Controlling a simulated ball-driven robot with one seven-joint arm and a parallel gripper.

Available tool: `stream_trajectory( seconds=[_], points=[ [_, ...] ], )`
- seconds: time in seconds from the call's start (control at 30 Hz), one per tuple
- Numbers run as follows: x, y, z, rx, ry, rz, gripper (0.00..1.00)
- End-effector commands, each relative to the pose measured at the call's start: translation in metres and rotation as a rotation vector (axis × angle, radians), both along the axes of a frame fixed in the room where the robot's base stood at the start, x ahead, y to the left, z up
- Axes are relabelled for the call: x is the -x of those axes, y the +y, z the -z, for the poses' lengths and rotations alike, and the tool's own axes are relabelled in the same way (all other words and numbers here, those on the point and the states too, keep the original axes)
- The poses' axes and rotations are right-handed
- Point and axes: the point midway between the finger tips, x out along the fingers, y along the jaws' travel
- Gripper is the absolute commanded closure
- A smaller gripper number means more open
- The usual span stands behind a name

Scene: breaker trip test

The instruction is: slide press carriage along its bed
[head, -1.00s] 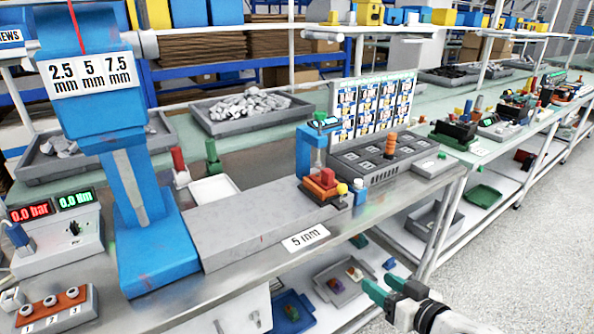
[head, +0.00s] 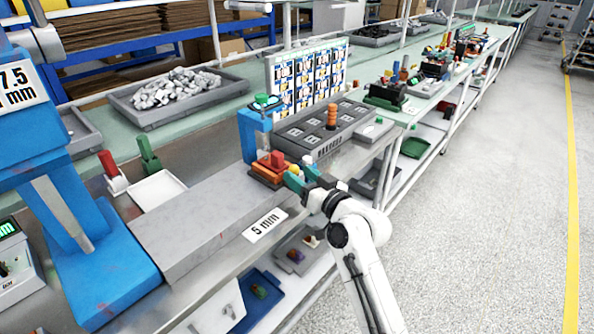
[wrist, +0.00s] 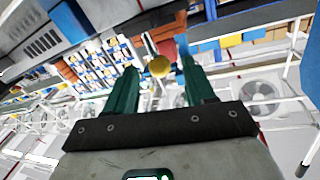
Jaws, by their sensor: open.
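The press carriage (head: 250,137), a blue upright frame with an orange and red block at its foot, stands at the far end of the grey bed (head: 195,225). A yellow knob (wrist: 160,66) shows in the wrist view between and just beyond my green fingertips, with a gap on both sides. My gripper (head: 301,177) is open, at the carriage's right side by the table's front edge. In the head view my fingers partly cover the knob; contact cannot be told.
A grey slotted block (head: 325,132) stands just behind the carriage, with a picture board (head: 308,80) beyond it. A blue press column (head: 75,215) stands at the near end of the bed. A "5 mm" label (head: 264,225) sits on the front edge. The floor to the right is clear.

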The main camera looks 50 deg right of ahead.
Motion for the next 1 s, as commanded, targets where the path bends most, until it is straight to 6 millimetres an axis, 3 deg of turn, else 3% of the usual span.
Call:
stream_trajectory(
  seconds=[0.2, 0.5, 1.0],
  points=[
    [-0.017, -0.003, 0.0, 0.001, 0.0, 0.0, 0.46],
    [-0.019, -0.003, 0.0, 0.001, 0.001, 0.0, 0.46],
    [-0.019, -0.003, 0.0, 0.0, 0.001, 0.0, 0.93]
  ],
)
